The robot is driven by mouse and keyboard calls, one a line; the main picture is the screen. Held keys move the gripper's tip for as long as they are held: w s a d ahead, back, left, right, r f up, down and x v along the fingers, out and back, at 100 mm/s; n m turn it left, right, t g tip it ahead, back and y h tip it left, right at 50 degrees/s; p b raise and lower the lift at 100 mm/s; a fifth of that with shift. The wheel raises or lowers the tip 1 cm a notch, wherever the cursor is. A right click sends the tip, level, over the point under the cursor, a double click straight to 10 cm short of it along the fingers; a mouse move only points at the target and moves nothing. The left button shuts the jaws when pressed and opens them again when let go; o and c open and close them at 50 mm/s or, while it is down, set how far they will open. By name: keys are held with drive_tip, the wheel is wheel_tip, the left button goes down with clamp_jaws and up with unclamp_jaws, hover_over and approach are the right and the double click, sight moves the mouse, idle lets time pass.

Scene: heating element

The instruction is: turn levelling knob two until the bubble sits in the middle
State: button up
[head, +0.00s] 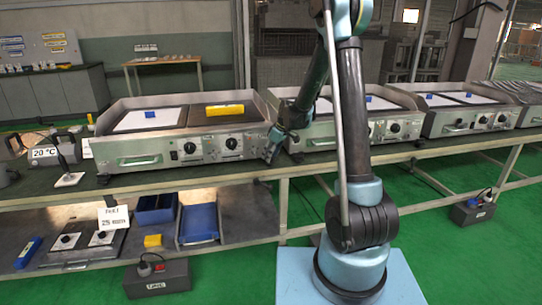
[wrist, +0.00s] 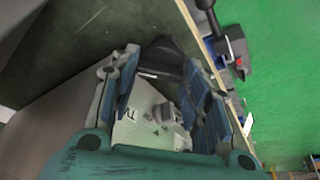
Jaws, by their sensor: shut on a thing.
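A steel griddle (head: 140,153) stands on the bench, with a yellow bar like a spirit level (head: 224,109) on its dark right-hand plate. The bubble is too small to make out. My gripper (head: 271,152) is low at the griddle's front right corner. In the wrist view my gripper (wrist: 160,105) has a finger on each side of a dark rounded part (wrist: 166,58), which looks like a levelling knob, and is shut on it. The fingers hide much of the knob, and in the head view I cannot make it out behind my gripper.
A second griddle (head: 330,134) stands close to the right of my gripper, with more beyond it. The lower shelf holds blue bins (head: 199,222). Green floor (head: 470,250) is clear at the front right.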

drive_tip(key=shift+w+d, duration=0.1)
drive_tip(key=shift+d, duration=0.05)
drive_tip(key=o, duration=1)
drive_tip(key=shift+c, duration=0.2)
drive_tip(key=shift+o, duration=0.5)
drive_tip(key=shift+r, duration=0.1)
drive_tip(key=v, duration=0.7)
drive_tip(key=shift+r, duration=0.3)
drive_tip(key=shift+d, duration=0.1)
